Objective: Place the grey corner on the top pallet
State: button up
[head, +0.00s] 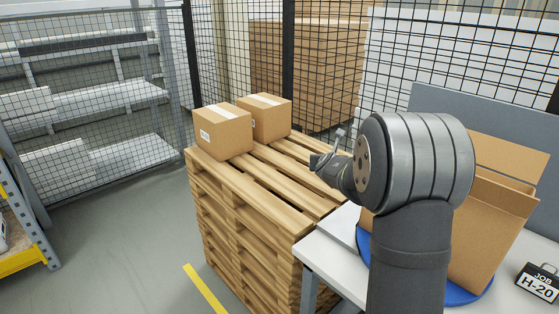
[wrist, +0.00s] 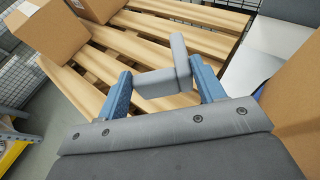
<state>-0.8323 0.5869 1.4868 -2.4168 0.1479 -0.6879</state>
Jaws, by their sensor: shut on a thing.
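My gripper (wrist: 163,90) is shut on the grey corner (wrist: 181,62), an L-shaped grey piece held between the two blue fingers in the wrist view. In the head view the grey corner (head: 338,138) shows small at the end of my arm, above the right part of the pallet stack. The top pallet (head: 240,180) is wooden with slats and gaps; it also shows below the fingers in the wrist view (wrist: 90,100). The fingertips are partly hidden by my arm in the head view.
Two closed cardboard boxes, one in front (head: 224,132) and one behind (head: 265,118), stand on the pallet's far left part. A white table (head: 318,262) with an open carton (head: 490,235) is at the right. A mesh fence (head: 330,60) stands behind. Slats between boxes and gripper are clear.

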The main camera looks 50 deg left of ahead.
jog(key=w+a+f, duration=0.4)
jog(key=a+f, duration=0.5)
jog(key=a, duration=0.5)
jog(key=shift+n+g, duration=0.3)
jog(key=shift+g, duration=0.1)
jog(key=shift+w+f, duration=0.1)
jog(key=shift+f, duration=3.8)
jog(key=shift+f, duration=0.1)
jog(key=o, duration=1)
jog(key=shift+d+r, duration=0.15)
jog(key=shift+r, duration=0.05)
jog(key=v, duration=1.2)
jog(key=shift+f, duration=0.2)
